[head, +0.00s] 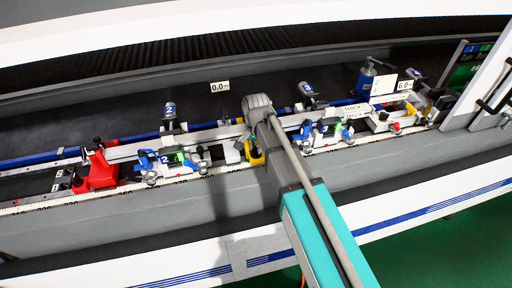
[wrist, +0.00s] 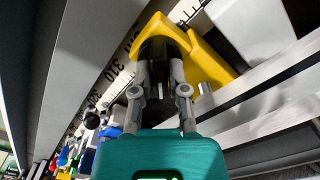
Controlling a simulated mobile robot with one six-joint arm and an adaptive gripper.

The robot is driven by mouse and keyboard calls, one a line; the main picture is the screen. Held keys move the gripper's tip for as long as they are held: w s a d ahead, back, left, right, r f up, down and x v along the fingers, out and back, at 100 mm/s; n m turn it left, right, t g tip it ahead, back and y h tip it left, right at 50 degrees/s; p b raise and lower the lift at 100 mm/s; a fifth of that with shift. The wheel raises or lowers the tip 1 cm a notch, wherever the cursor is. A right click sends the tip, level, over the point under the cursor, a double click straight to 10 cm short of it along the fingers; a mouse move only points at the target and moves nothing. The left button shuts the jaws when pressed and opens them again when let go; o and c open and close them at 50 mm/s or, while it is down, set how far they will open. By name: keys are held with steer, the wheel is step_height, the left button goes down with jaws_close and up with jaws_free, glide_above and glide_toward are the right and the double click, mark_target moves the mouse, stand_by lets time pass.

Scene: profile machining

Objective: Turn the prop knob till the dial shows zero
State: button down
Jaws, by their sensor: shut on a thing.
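In the wrist view my gripper (wrist: 160,72) is shut on a black knob (wrist: 158,50), with one finger on each side of it. The knob sits at a yellow prop body (wrist: 215,62) on the rail. In the head view the yellow prop (head: 254,157) shows only in part behind my arm, and my fingers and the knob cannot be made out there. A small white readout (head: 220,87) above the rail shows 0.0. Another readout (head: 405,85) at the right shows 6.0. Which one belongs to this knob I cannot tell for sure.
A ruler (wrist: 118,70) runs along the rail beside the prop. A red stop unit (head: 98,170) stands at the left. Blue-handled clamps (head: 160,160) stand along the rail on both sides of my arm. A screen (head: 468,62) is at the far right.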

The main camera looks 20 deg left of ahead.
steer(key=c, duration=0.6)
jaws_free()
steer(key=shift+c, duration=0.2)
steer(key=shift+n, duration=0.4)
